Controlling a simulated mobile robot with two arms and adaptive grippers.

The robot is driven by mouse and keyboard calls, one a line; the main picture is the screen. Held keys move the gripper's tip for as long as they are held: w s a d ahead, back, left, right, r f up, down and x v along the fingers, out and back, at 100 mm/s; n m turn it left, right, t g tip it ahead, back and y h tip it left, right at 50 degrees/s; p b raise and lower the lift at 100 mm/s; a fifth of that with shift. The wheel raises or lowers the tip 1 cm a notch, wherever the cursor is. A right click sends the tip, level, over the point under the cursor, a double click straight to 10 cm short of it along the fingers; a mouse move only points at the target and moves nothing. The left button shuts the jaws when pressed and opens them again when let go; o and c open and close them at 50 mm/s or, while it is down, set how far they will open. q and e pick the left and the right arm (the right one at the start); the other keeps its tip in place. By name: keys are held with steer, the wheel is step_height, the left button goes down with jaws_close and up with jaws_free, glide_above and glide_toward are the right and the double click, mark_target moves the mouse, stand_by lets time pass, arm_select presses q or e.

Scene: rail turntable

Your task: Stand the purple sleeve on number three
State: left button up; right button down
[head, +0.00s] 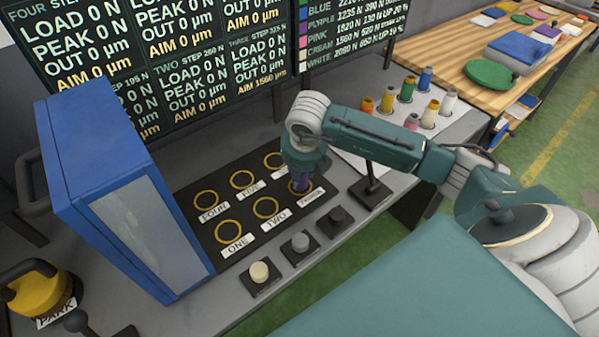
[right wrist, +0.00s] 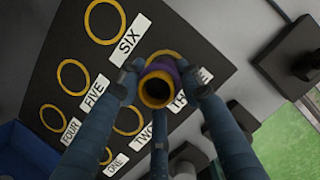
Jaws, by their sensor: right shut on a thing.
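My right gripper (head: 303,172) reaches in from the right and is over the ring marked three. It is shut on the purple sleeve (head: 297,184). In the right wrist view my right gripper (right wrist: 160,90) has its fingers around the purple sleeve (right wrist: 172,66), whose gold rim and dark bore face the camera. The number three ring (right wrist: 165,53) shows partly behind the sleeve, its label partly covered by a finger. I cannot tell whether the sleeve touches the board. My left gripper is not in view.
The dark board (head: 238,216) has other gold rings, which look empty. Knobs on blocks (head: 259,272) line its front edge. A blue cabinet (head: 105,160) stands left. Several coloured sleeves (head: 407,88) stand on a white rack at the right. A black post (head: 371,188) stands close by.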

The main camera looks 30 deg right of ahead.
steer(key=c, duration=1.6)
jaws_free()
steer(key=shift+f, duration=0.15)
steer(key=o, duration=0.4)
